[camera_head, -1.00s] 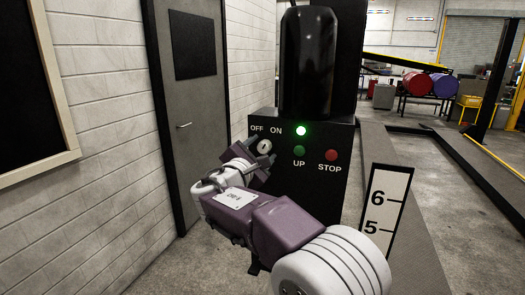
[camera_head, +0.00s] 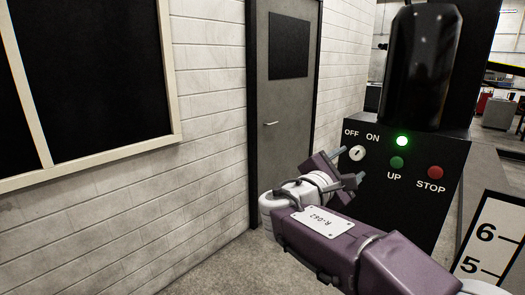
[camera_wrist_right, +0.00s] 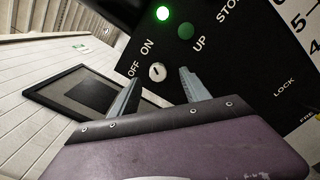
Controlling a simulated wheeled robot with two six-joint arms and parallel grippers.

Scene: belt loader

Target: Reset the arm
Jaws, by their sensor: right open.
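My right arm reaches in from the lower right in the head view. Its right gripper (camera_head: 350,167) is open and empty, in front of the left side of the black control box (camera_head: 397,216). In the right wrist view the two grey fingers (camera_wrist_right: 158,95) stand apart, with the round key switch (camera_wrist_right: 157,71) seen between and beyond them. In the head view this switch (camera_head: 357,153) sits under the OFF and ON labels. A green lamp (camera_head: 402,141) is lit above the UP button (camera_head: 397,162). The red STOP button (camera_head: 436,172) is to the right. My left gripper is not in view.
A grey door (camera_head: 286,110) and a white brick wall (camera_head: 215,120) with a dark framed window (camera_head: 90,85) lie to the left. A black cylinder (camera_head: 420,65) stands on the box. A white numbered scale (camera_head: 490,240) is at the right. Bare floor (camera_head: 215,270) shows below the wall.

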